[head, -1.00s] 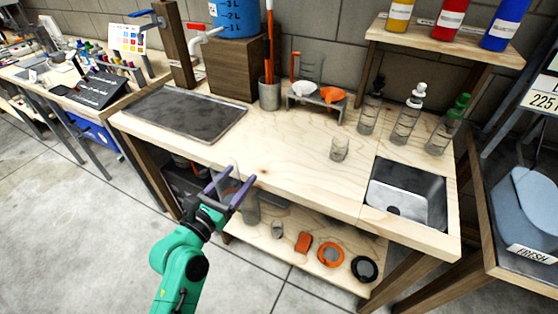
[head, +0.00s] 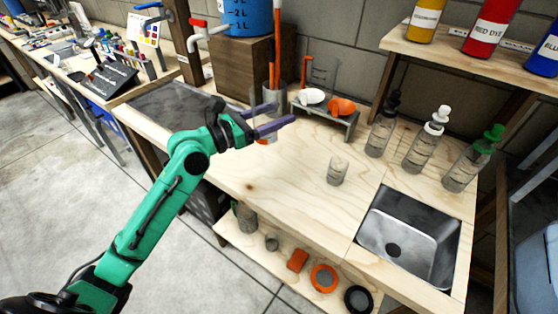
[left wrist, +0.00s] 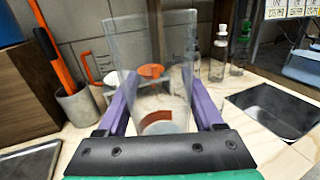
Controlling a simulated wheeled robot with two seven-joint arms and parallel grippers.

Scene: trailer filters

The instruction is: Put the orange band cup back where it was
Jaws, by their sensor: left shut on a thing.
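The clear cup with the orange band (left wrist: 158,122) stands between the purple fingers of my left gripper (left wrist: 160,105) in the left wrist view. The gripper is shut on it, and the cup looks upright. In the head view my left gripper (head: 272,117) is over the back part of the wooden bench (head: 260,185), in front of the rack with the funnels. The see-through cup is faint there; an orange patch shows just under the fingers. My right gripper is in neither view.
A small clear beaker (head: 337,171) stands on the bench. A rack (head: 325,119) with white and orange funnels, a grey holder (left wrist: 76,104) with orange rods, and several bottles (head: 420,150) line the back. A sink (head: 410,235) is at the right. The bench's front middle is clear.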

